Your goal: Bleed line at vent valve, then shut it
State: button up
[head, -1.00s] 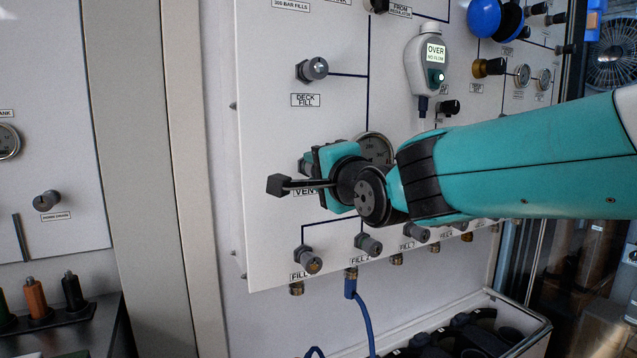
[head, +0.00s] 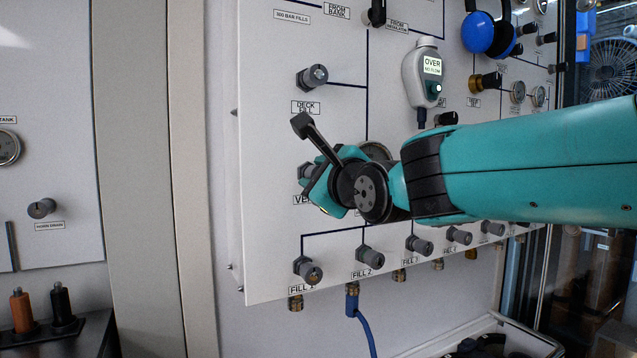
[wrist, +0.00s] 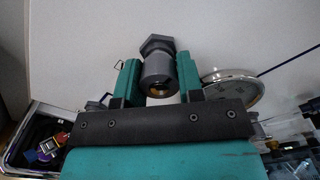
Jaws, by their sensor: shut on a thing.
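The vent valve's grey knob (head: 306,171) is on the white panel above a label partly covered by my gripper, of which "VE" shows. In the wrist view the knob (wrist: 157,52) sits between my two teal fingers, with its hex part at the top. My gripper (wrist: 157,75) is shut on this knob. In the head view my gripper (head: 318,188) hides much of the knob and its surroundings. A handheld meter (head: 424,72) on the panel reads "OVER" with "NO FLOW" below.
A round gauge (head: 376,151) is close beside my wrist, partly hidden. The deck fill knob (head: 313,77) is above and a row of fill knobs, with fill 1 (head: 308,270), is below. A blue hose (head: 363,325) hangs under fill 2. Blue ear defenders (head: 487,32) hang upper right.

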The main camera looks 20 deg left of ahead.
jog(key=shift+m, duration=0.5)
jog(key=o, duration=0.9)
jog(key=b+v, duration=0.4)
jog(key=v, duration=1.3)
jog(key=shift+s+d, duration=0.15)
jog(key=shift+d, duration=0.05)
jog(key=shift+f, duration=0.1)
